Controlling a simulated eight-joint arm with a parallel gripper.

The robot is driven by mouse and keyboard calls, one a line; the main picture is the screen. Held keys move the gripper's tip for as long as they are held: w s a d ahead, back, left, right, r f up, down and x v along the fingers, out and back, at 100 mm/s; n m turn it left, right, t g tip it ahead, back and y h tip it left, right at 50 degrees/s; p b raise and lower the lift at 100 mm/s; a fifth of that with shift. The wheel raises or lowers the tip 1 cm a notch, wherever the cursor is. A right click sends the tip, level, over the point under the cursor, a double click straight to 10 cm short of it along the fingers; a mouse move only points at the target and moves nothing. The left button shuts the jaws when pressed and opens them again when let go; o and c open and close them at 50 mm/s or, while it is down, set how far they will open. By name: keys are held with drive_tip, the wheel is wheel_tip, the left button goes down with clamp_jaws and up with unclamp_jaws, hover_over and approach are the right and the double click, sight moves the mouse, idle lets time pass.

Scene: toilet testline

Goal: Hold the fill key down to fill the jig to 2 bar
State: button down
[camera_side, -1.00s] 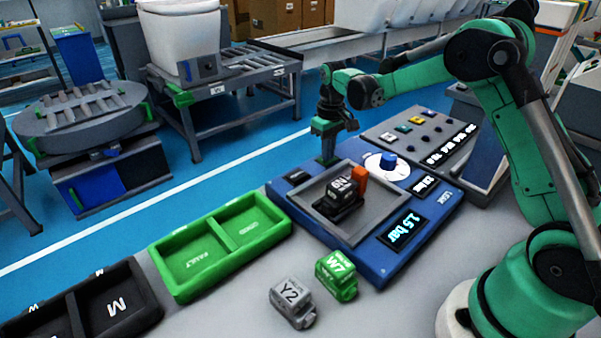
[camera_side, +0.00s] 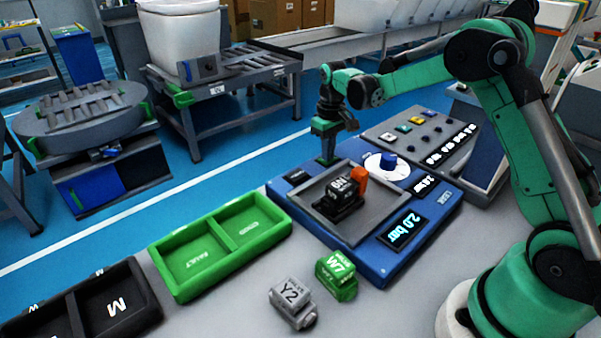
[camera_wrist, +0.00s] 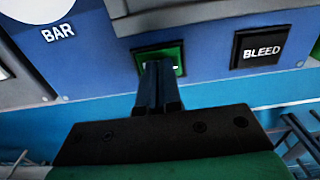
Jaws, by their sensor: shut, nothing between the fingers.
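The blue test jig (camera_side: 440,215) stands on the bench, and its display (camera_side: 403,229) reads 2.0 bar. A black valve (camera_side: 340,195) with an orange part sits in the jig's grey tray. My gripper (camera_side: 327,160) points down at the jig's far edge, fingers shut with nothing between them. In the wrist view my fingertips (camera_wrist: 160,75) are at the green fill key (camera_wrist: 178,54) and cover most of it, label included. They look in contact with it. The black BLEED key (camera_wrist: 258,45) is to the right of it, apart from my fingers.
A blue knob (camera_side: 388,161) on a white dial stands on the jig. A green two-part tray (camera_side: 190,290), a grey Y2 valve (camera_side: 292,303), a green W7 valve (camera_side: 337,277) and a black bin (camera_side: 120,305) are nearby. A button panel (camera_side: 425,125) is behind the jig.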

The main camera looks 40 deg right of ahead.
idle(0.6)
drive_tip(key=shift+r, duration=3.2)
drive_tip(key=shift+s+a+r, duration=0.15)
drive_tip(key=shift+a+r, duration=0.1)
drive_tip(key=shift+r, duration=0.1)
drive_tip(key=s+a+r+t, duration=0.3)
drive_tip(key=s+a+t, duration=0.4)
drive_tip(key=s+a, duration=0.3)
drive_tip(key=shift+s, duration=2.4)
